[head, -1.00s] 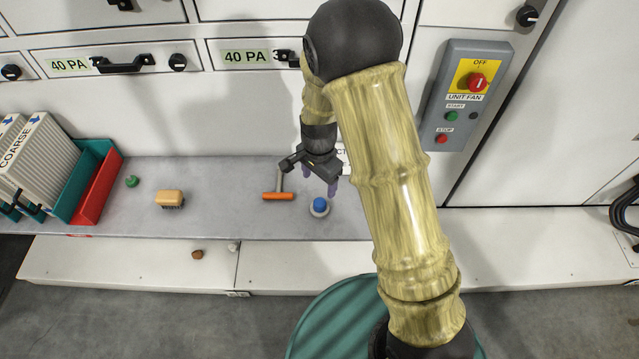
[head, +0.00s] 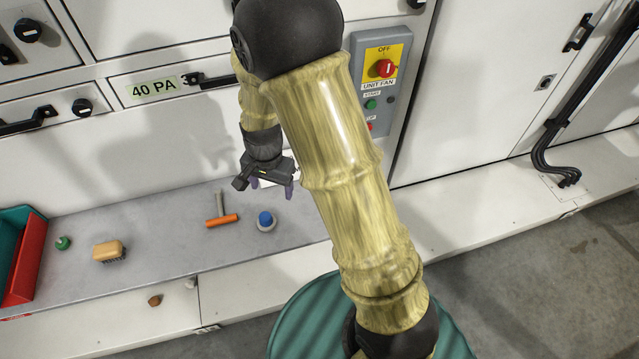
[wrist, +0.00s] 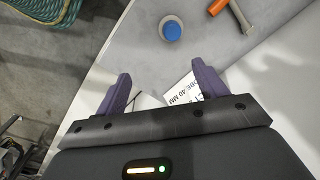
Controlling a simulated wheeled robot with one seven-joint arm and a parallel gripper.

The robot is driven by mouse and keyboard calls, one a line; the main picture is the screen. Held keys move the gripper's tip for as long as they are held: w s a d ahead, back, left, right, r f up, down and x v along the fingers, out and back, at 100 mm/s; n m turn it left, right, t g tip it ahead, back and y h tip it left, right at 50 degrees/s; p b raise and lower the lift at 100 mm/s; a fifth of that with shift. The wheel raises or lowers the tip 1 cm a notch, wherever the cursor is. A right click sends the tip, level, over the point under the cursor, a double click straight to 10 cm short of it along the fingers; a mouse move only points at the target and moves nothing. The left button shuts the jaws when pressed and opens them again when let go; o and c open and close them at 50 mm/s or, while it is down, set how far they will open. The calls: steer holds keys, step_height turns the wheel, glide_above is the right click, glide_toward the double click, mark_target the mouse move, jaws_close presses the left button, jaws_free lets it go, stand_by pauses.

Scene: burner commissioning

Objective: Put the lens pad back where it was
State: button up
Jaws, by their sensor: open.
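No thing in view is clearly marked as the lens pad. A round piece with a blue top and pale base (head: 265,221) stands on the grey shelf (head: 160,225); I cannot tell whether it is the pad. It also shows in the wrist view (wrist: 171,29), beyond my fingertips. My gripper (head: 272,186) is open and empty, up and behind this piece in the head view. Its two purple fingers (wrist: 160,80) are apart, with a printed white label partly showing behind them.
An orange-handled tool (head: 221,220), a brush (head: 108,251) and a small green knob (head: 63,243) lie on the shelf. A red bin (head: 28,262) stands at the left. A brown lump (head: 154,300) lies on the lower ledge. A fan switch box (head: 385,80) is on the wall.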

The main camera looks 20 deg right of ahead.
steer(key=s+d+r+n+t, duration=0.2)
steer(key=s+d+r+n, duration=0.5)
steer(key=s+d+r, duration=0.3)
steer(key=shift+s, duration=0.55)
steer(key=shift+d, duration=0.1)
